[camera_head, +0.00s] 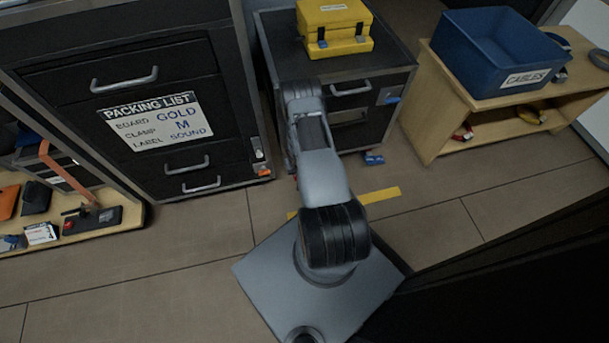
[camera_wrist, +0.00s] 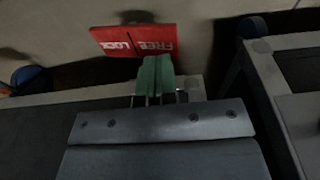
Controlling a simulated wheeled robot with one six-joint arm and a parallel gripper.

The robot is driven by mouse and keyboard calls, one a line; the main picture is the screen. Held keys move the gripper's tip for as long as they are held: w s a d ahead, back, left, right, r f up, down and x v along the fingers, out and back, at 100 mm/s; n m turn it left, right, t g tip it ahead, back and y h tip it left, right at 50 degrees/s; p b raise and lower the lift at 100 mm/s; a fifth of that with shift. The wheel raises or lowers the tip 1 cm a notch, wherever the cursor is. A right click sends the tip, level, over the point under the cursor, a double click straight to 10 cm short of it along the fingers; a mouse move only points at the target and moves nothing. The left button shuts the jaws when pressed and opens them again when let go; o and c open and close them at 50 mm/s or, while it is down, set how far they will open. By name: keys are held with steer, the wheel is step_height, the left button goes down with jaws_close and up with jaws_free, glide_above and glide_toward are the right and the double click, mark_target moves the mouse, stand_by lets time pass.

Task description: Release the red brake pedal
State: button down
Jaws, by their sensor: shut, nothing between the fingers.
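The red brake pedal (camera_wrist: 118,36) shows in the wrist view as a flat red plate, its white words FREE and LOCK upside down. My gripper (camera_wrist: 155,62) has green fingertips pressed together with nothing between them. The fingertips overlap the lower edge of the pedal's FREE side in the picture; I cannot tell whether they touch it. In the head view my arm hides the gripper and most or all of the pedal, at the foot of the black drawer case (camera_head: 392,72).
A yellow toolbox (camera_head: 334,28) sits on the drawer case. A blue cables bin (camera_head: 490,55) stands on a wooden shelf at right. A black cabinet with a packing list (camera_head: 155,121) is at left. A yellow floor strip (camera_head: 380,195) and a small blue thing (camera_head: 373,159) lie nearby.

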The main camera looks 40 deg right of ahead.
steer(key=shift+f+b, duration=1.3)
steer(key=shift+f, duration=0.2)
stand_by(0.8)
steer(key=shift+r, duration=0.15)
step_height(320, 180, up, 7)
steer(key=p, duration=0.7)
stand_by(0.4)
